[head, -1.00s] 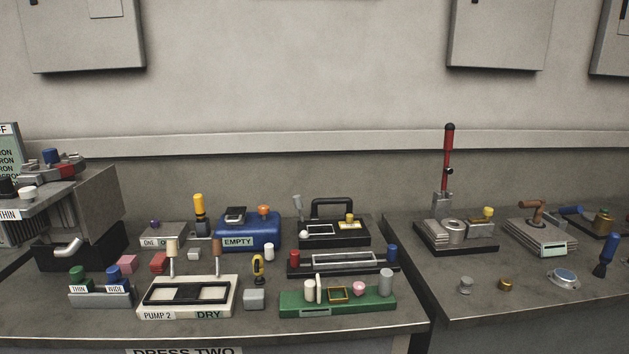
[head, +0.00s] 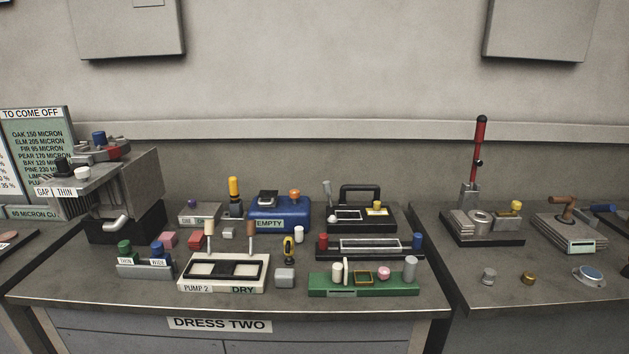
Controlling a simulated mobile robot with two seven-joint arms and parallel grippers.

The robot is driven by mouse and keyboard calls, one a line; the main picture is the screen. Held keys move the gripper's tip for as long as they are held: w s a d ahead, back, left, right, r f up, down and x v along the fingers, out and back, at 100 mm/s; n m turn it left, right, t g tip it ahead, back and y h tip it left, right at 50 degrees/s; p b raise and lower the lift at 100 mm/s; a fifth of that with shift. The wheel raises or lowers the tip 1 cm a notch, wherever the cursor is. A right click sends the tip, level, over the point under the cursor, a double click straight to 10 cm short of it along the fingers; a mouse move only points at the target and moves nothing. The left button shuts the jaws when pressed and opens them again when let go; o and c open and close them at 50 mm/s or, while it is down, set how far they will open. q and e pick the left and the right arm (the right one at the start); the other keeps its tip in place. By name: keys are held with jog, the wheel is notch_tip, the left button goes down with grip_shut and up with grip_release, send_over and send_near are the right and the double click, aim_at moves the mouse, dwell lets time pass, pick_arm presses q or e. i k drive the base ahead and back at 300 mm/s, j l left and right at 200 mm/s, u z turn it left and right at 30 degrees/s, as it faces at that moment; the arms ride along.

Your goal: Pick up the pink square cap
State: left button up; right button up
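A small pink square block (head: 169,238), which looks like the pink square cap, stands on the left part of the middle bench. It is just behind the grey holder (head: 144,269) marked THIN and WIDE, and left of a red block (head: 196,240). A pink rounded piece (head: 383,273) sits on the green fixture (head: 340,288) at the front right of this bench. Neither of my grippers is in view.
The blue knob of the holder (head: 157,248) stands close in front of the pink block. The white PUMP 2 tray (head: 226,287) with two upright handles is to its right. A grey machine (head: 125,190) stands behind left. The bench's front strip (head: 90,301) is clear.

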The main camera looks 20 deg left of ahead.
aim_at(169, 238)
jog(key=u, duration=1.3)
